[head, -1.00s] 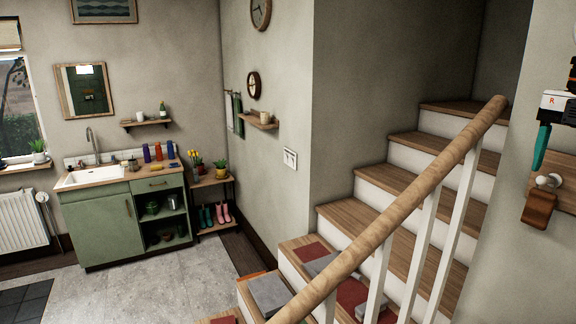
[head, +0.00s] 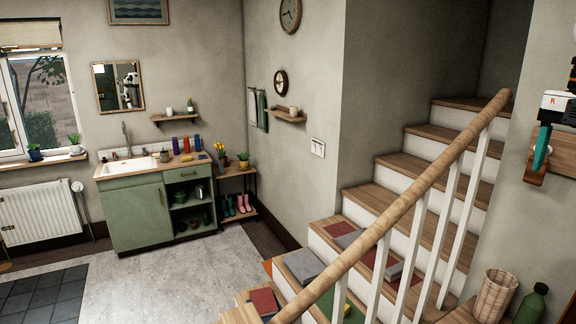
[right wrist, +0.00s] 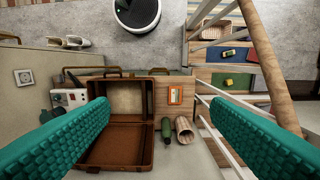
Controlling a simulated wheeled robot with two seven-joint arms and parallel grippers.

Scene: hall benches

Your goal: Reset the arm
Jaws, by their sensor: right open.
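My right arm comes in at the right edge of the head view. Its gripper (head: 541,146) points down there, with a teal finger showing in front of the wall by the stairs. In the right wrist view the two teal ribbed fingers of the right gripper (right wrist: 158,118) are wide apart with nothing held between them. Beyond them lies an open brown suitcase (right wrist: 117,165). My left gripper is in neither view.
A staircase with a wooden handrail (head: 400,205) rises at right, with books on its lower steps. A basket (head: 495,297) and green bottle (head: 532,304) stand at lower right. A green sink cabinet (head: 137,215) and radiator (head: 40,212) line the far wall. Grey floor (head: 165,270) is clear.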

